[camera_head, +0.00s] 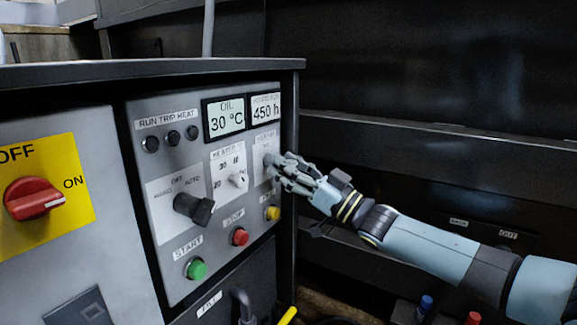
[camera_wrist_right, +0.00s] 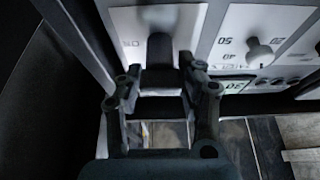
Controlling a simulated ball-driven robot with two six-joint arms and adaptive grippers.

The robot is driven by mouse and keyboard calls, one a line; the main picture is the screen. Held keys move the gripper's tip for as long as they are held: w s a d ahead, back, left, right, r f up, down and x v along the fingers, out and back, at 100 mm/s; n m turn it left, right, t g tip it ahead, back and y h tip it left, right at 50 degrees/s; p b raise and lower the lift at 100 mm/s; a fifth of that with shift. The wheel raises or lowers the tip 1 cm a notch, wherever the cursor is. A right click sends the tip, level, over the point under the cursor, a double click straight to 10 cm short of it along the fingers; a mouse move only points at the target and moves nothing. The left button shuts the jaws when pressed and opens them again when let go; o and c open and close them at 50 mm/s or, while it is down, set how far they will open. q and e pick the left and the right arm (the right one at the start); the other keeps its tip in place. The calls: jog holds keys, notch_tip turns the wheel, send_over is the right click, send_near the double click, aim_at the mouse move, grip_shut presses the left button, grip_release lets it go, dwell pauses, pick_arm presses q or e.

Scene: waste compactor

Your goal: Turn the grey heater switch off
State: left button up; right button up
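The grey heater switch (camera_head: 267,160) is a small knob on a pale plate at the right side of the control panel, under the hours display. In the head view, my right gripper (camera_head: 276,164) is at this switch and partly covers it. In the right wrist view, the dark switch (camera_wrist_right: 160,48) stands between the two fingertips of my right gripper (camera_wrist_right: 161,80). The fingers are apart, one on each side. I cannot tell whether they press on the switch. My left gripper is not in view.
Left of the switch are a white heater temperature dial (camera_head: 238,180) and a black mode knob (camera_head: 194,208). Below are green (camera_head: 196,269), red (camera_head: 240,236) and yellow (camera_head: 272,213) buttons. A red main switch (camera_head: 34,198) is far left. A dark wall stands behind my right arm.

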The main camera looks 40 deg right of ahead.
jog(key=c, duration=0.6)
